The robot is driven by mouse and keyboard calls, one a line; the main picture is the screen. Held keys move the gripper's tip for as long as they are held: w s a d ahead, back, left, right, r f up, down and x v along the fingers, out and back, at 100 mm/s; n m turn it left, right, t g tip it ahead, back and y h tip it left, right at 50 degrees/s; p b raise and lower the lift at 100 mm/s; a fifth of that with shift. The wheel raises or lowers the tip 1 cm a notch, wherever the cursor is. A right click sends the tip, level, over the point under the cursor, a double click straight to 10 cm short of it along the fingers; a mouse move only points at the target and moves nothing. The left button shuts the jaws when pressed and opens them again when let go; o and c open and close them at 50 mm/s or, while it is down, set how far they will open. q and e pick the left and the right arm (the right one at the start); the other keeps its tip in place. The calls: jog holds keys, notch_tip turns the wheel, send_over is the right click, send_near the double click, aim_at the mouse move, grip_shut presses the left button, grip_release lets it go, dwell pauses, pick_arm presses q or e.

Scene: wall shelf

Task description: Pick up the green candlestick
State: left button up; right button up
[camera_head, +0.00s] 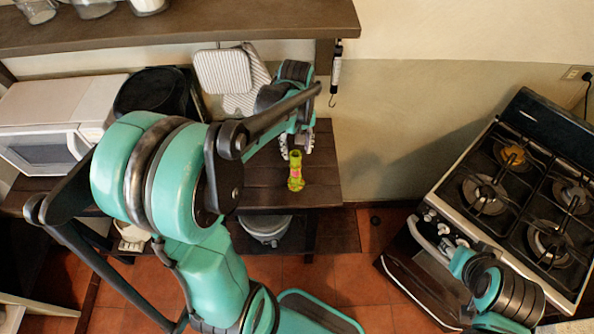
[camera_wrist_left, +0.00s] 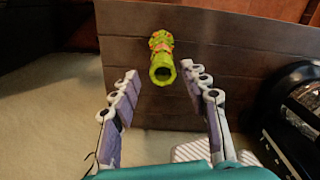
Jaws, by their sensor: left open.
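The green candlestick (camera_head: 296,172) stands upright on the dark wooden shelf board near its right end. It is yellow-green with pink-red patches around its lower part. In the left wrist view the candlestick (camera_wrist_left: 162,62) is seen from above, its open top ring toward me. My left gripper (camera_head: 297,143) is just behind the candlestick in the head view. In the left wrist view my left gripper (camera_wrist_left: 160,84) is open, with its two fingers spread apart and the candlestick ahead between their tips. Nothing is between the fingers. The right gripper's fingers are not visible.
The lower shelf board (camera_head: 325,185) is bare around the candlestick. An upper shelf (camera_head: 180,28) hangs above. A stove (camera_head: 510,190) stands at right.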

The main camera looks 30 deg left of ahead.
aim_at(296, 171)
pick_arm(q)
jog(key=shift+a+f, duration=0.2)
jog(key=shift+f, duration=0.15)
notch_tip(296, 171, down, 7)
jog(key=shift+r+b, duration=0.15)
jog(key=shift+b, duration=1)
notch_tip(296, 171, down, 5)
jog(key=shift+w+r+b, duration=0.1)
jog(key=shift+w+b, duration=0.05)
jog(key=shift+b, duration=0.75)
grip_shut()
